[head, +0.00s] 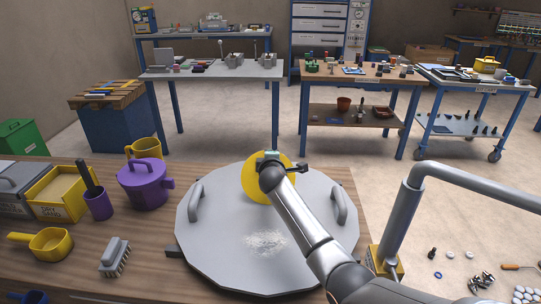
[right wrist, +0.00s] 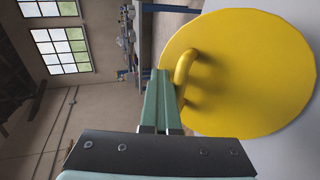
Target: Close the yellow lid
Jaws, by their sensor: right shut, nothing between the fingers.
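The yellow lid (head: 251,184) is a round disc at the back edge of a large grey round cover (head: 212,225) in the head view. My right arm hides part of it, and I cannot tell whether it lies flat or is tilted. In the right wrist view the yellow lid (right wrist: 250,75) fills the right side, with its curved yellow handle (right wrist: 184,70) at its left edge. My right gripper (right wrist: 160,85) is shut and empty, its fingers beside the handle; I cannot tell if they touch it. In the head view the right gripper (head: 270,157) is mostly hidden. My left gripper is not in view.
White powder (head: 265,242) lies on the grey cover, which has two grey handles. A purple pot (head: 145,183), a yellow mug (head: 144,148), a yellow scoop (head: 48,243) and a brush (head: 115,257) stand to the left. A grey pipe (head: 406,205) rises at the right.

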